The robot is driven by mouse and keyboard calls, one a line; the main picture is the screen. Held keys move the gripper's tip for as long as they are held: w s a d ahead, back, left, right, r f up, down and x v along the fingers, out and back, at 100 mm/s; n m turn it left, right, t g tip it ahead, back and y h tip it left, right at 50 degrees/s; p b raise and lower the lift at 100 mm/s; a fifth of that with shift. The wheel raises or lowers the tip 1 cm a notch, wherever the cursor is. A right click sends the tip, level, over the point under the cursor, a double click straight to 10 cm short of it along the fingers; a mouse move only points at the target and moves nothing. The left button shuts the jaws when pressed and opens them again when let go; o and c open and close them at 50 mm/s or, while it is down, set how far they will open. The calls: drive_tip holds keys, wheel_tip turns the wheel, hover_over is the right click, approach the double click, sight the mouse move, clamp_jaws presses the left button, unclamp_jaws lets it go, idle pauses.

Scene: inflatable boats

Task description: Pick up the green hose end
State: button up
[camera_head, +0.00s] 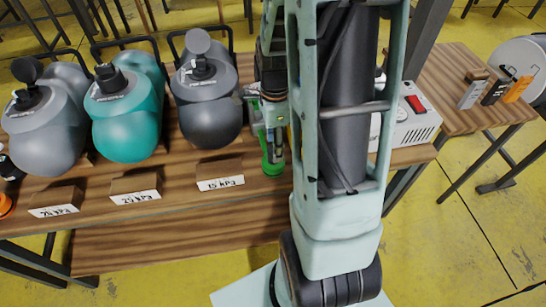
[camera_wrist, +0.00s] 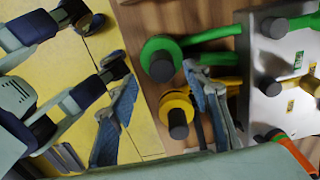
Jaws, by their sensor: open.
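The green hose end (camera_wrist: 160,47), a green ring with a dark round tip, lies on the wooden table in the wrist view. A green hose runs from it to the right. In the head view its green end (camera_head: 271,168) shows at the table's front edge, just below my gripper (camera_head: 268,128). My gripper (camera_wrist: 158,76) is open, its blue-padded fingers on either side, with the green end near the gap between the fingertips. I cannot tell whether they touch it. My arm hides part of the area in the head view.
A yellow hose end (camera_wrist: 177,101) lies close to the green one, beside my right finger. A pale pump box (camera_wrist: 250,60) with dark ports stands to the right.

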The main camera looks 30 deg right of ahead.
drive_tip(key=shift+w+f, duration=0.2)
drive_tip(key=shift+f, duration=1.7)
drive_tip(key=shift+c, duration=0.2)
clamp_jaws()
